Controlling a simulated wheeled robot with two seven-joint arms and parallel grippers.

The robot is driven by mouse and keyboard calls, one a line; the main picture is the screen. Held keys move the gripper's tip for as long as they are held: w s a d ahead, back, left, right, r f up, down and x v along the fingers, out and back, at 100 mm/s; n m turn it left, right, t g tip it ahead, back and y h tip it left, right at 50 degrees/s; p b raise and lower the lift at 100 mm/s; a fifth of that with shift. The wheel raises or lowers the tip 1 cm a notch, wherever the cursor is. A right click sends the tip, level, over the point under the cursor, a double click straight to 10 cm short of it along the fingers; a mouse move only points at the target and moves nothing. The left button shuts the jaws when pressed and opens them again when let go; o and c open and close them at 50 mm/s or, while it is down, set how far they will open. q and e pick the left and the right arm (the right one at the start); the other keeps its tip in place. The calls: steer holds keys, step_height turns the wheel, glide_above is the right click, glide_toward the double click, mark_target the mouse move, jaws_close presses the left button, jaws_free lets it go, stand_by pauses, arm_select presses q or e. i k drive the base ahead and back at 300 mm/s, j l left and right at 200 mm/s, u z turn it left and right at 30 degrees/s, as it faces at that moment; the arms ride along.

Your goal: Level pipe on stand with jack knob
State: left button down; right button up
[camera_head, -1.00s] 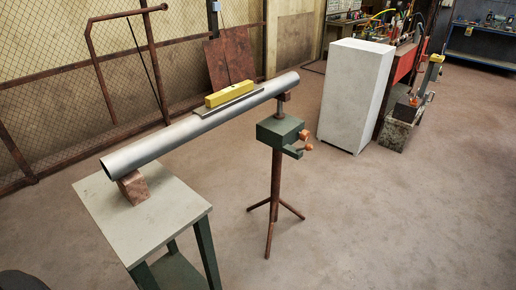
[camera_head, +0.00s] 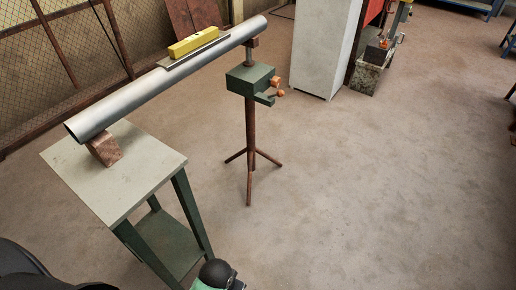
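A grey metal pipe (camera_head: 150,92) lies with its near left end on a wooden block (camera_head: 104,150) on a small table (camera_head: 75,172). Its far right end rests on the head of a green jack stand (camera_head: 249,79) with a brown tripod post. The pipe slants up to the right in the picture. A yellow spirit level (camera_head: 194,42) lies on a flat plate on top of the pipe; its bubble is too small to read. Orange knobs (camera_head: 276,82) sit on the right side of the jack box, one on a crank. Neither gripper shows.
A tall white block (camera_head: 322,45) stands behind the stand at the right. A grey bin (camera_head: 369,75) is beside it. A mesh fence is at the left back. The floor right of the stand is clear. Dark parts of mine show at the bottom left.

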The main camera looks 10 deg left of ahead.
mark_target(276, 82)
steer(key=i+l+u, duration=0.65)
steer(key=l, duration=0.4)
steer(key=i, duration=0.1)
